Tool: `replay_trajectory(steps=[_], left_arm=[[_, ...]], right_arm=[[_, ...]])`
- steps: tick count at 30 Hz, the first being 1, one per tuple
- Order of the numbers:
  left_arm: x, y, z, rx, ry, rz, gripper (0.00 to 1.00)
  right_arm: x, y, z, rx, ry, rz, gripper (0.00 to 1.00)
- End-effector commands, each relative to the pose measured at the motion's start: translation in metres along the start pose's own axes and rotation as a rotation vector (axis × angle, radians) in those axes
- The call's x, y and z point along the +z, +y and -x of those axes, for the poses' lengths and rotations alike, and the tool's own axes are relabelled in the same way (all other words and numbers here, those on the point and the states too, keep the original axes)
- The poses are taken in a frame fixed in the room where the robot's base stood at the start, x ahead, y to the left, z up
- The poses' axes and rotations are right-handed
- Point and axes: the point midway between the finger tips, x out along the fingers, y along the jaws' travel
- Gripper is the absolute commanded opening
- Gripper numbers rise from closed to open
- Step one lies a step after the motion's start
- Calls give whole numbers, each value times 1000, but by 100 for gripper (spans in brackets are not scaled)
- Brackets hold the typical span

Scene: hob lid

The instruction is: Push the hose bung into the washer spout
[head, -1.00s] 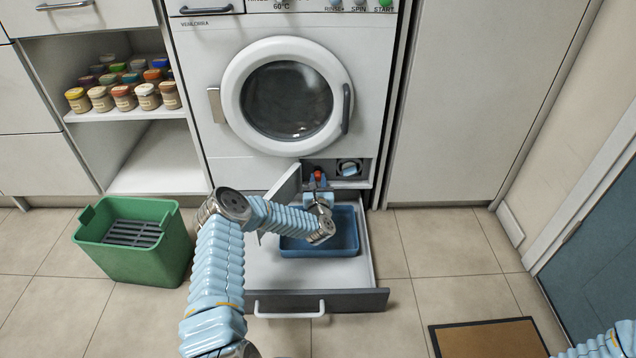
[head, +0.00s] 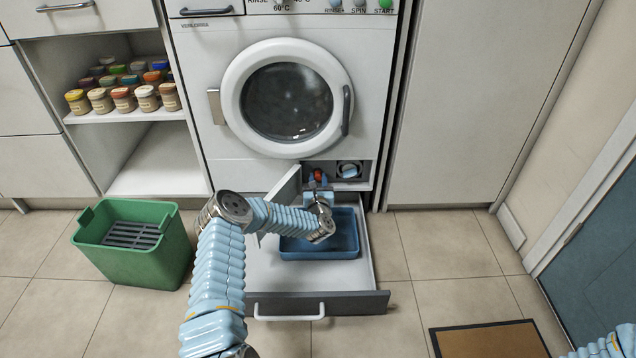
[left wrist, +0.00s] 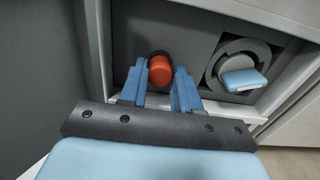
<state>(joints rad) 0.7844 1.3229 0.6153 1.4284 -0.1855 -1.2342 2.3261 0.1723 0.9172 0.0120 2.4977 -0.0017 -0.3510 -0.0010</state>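The hose bung (head: 318,175), a red-orange knob, sits at the low opening under the washer door. In the left wrist view the bung (left wrist: 160,72) stands in front of a dark round part, which looks like the washer spout (left wrist: 158,55). How deep it sits is hidden. My left gripper (head: 318,188) is just in front of the bung. In the wrist view its blue fingers (left wrist: 161,78) stand apart on either side of the bung, with a narrow gap beside it. My right gripper is out of view; only part of the right arm shows at the bottom right corner.
A round filter cap with a pale blue handle (left wrist: 240,78) is right of the bung. An open flap (head: 284,187) stands left of it. Below are a pulled-out drawer (head: 270,275) and blue tray (head: 345,220). A green bin (head: 120,262) stands left.

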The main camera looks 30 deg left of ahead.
Motion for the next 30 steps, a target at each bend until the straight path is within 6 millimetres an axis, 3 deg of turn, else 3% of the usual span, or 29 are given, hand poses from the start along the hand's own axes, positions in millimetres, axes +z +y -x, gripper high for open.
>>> replay_trajectory(steps=[1,4,14,17,30], left_arm=[[0,0,0,0,0,0,40],[0,0,0,0,0,0,55],[0,0,0,0,0,0,56],[1,0,9,0,2,0,56],[1,0,104,-2,4,1,56]], right_arm=[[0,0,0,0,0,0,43],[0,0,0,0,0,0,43],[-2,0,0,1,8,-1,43],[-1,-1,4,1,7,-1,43],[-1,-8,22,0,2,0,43]])
